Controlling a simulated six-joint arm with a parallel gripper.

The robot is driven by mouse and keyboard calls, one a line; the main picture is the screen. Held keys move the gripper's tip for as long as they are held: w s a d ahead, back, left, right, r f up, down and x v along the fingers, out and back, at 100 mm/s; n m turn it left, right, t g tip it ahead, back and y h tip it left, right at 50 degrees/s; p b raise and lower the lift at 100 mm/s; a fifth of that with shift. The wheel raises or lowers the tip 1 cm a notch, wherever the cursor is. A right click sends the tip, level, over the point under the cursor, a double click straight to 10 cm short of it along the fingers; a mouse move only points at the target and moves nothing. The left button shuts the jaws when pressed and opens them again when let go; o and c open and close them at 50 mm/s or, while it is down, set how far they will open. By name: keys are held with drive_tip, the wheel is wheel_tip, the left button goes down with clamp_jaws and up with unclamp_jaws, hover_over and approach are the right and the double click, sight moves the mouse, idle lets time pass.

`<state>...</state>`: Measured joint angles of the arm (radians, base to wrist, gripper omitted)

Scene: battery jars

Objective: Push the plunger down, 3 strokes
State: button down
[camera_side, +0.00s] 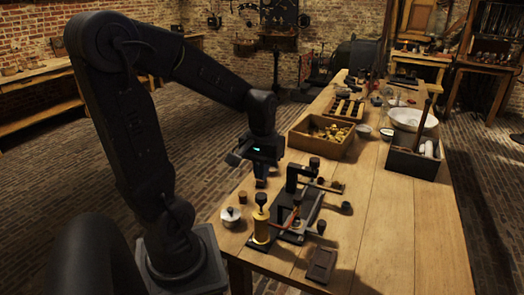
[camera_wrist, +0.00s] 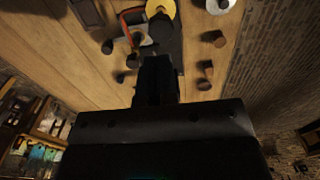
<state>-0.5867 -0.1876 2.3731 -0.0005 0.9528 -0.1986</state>
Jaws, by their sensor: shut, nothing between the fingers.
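The plunger has a round black knob (camera_side: 261,198) on top of an upright brass cylinder (camera_side: 261,228), which stands on a dark base near the front left of the bench. In the wrist view the knob (camera_wrist: 162,28) shows against the yellow brass top (camera_wrist: 160,7), beyond my fingertips. My gripper (camera_side: 261,183) points down with its fingers shut and empty. In the side view its tips appear just above the knob; I cannot tell how far behind it they are. In the wrist view the shut fingers (camera_wrist: 154,62) show dark in the middle. The plunger rod is hardly visible.
A lidded metal pot (camera_side: 231,214) and a small brown cylinder (camera_side: 242,197) stand left of the plunger. A black stand with levers (camera_side: 298,190) is close on its right. A dark tile (camera_side: 322,265) lies in front; a wooden box (camera_side: 293,143) is behind. The bench's right front is clear.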

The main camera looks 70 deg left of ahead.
sight(261, 195)
wheel_tip(261, 195, up, 6)
drive_tip(key=shift+r, duration=0.15)
idle(0.6)
wheel_tip(261, 195, up, 2)
drive_tip(key=shift+r, duration=0.2)
wheel_tip(261, 195, down, 14)
drive_tip(key=shift+f, duration=0.1)
idle(0.7)
